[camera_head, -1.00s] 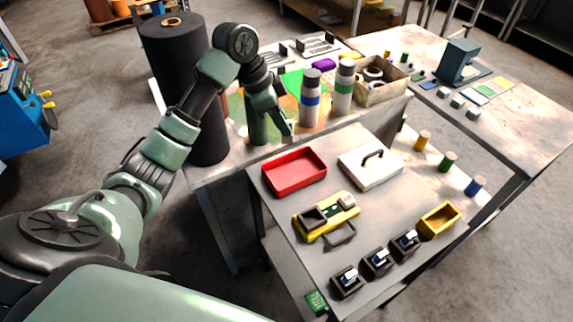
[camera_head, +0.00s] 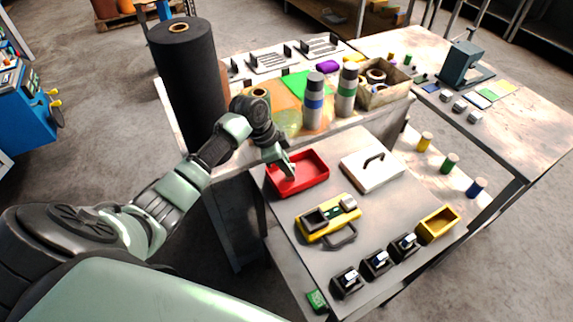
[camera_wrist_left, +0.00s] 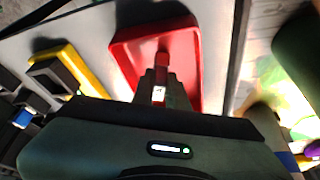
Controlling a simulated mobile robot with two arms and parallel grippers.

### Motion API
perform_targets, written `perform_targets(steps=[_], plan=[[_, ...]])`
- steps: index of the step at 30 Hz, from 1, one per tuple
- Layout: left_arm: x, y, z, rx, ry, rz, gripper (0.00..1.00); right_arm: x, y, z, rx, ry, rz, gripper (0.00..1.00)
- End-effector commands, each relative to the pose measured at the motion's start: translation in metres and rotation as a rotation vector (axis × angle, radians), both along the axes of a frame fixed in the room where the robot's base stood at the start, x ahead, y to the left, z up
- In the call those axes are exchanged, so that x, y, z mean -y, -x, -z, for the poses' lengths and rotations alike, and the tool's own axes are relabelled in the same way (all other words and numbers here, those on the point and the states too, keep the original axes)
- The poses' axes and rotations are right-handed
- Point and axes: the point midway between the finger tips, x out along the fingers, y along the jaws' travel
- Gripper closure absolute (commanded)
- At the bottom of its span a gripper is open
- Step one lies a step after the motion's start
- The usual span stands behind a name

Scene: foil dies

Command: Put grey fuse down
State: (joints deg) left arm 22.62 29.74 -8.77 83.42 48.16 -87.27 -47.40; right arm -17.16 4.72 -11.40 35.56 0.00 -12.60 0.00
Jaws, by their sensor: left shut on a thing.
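My left gripper (camera_head: 288,168) reaches down over the red tray (camera_head: 313,180) on the near table. In the left wrist view its fingers (camera_wrist_left: 160,90) are shut on a small fuse (camera_wrist_left: 161,62). My right gripper is not in view.
A yellow-and-black device (camera_head: 328,220) stands in front of the tray. A white lid with a black handle (camera_head: 372,172) lies to its right. Several black holders (camera_head: 377,263) and a yellow bin (camera_head: 439,222) line the front. Two bottles (camera_head: 313,102) stand behind.

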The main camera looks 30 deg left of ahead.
Motion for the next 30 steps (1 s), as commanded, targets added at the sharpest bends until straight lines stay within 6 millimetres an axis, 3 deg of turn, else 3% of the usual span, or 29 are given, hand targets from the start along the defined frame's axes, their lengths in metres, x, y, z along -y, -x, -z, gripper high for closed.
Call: perform_targets(steps=[8, 9, 11, 23, 30], plan=[[0.0, 0.0, 0.003, -0.001, -0.001, 0.0, 1.0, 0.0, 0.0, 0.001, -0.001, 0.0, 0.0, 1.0], [0.0, 0.0, 0.003, -0.001, -0.001, 0.0, 0.81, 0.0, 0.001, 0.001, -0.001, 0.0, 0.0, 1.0], [0.0, 0.0, 0.003, -0.001, -0.001, 0.0, 0.64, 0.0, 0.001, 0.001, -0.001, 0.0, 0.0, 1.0], [-0.001, 0.0, -0.003, 0.002, -0.001, 0.0, 0.64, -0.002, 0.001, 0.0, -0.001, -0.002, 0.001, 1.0], [-0.015, 0.008, -0.04, 0.005, -0.003, -0.001, 0.64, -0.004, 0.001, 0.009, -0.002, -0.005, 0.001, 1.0]])
